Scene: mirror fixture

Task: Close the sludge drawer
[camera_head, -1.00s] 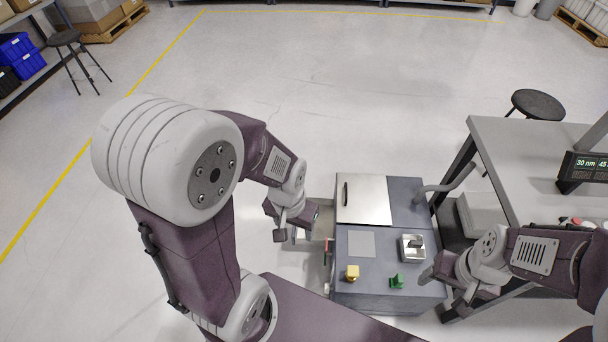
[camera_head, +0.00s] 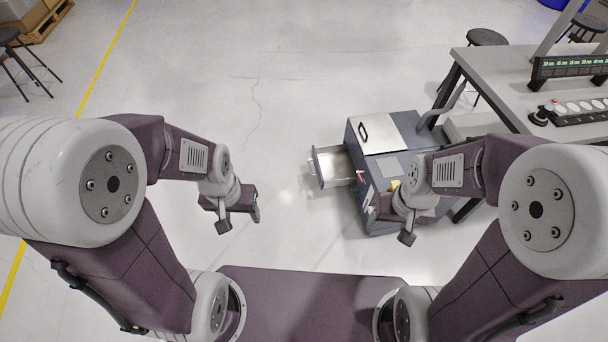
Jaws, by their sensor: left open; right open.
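The sludge drawer (camera_head: 334,166) is pulled out of the left side of a dark grey cabinet (camera_head: 369,204). Its open box faces up and looks empty, with a small handle at its left end. My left gripper (camera_head: 238,215) is open and empty, to the left of the drawer and nearer to me, clear of it. My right gripper (camera_head: 394,222) is open, in front of the cabinet's near part. It hides some of the cabinet top. I cannot tell whether it touches the cabinet.
A silver lid (camera_head: 378,133) with a black handle covers the cabinet's far top. A yellow piece (camera_head: 394,185) shows partly beside my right arm. A grey workbench (camera_head: 490,75) stands at the right with a stool (camera_head: 487,38) behind it. The floor left of the drawer is clear.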

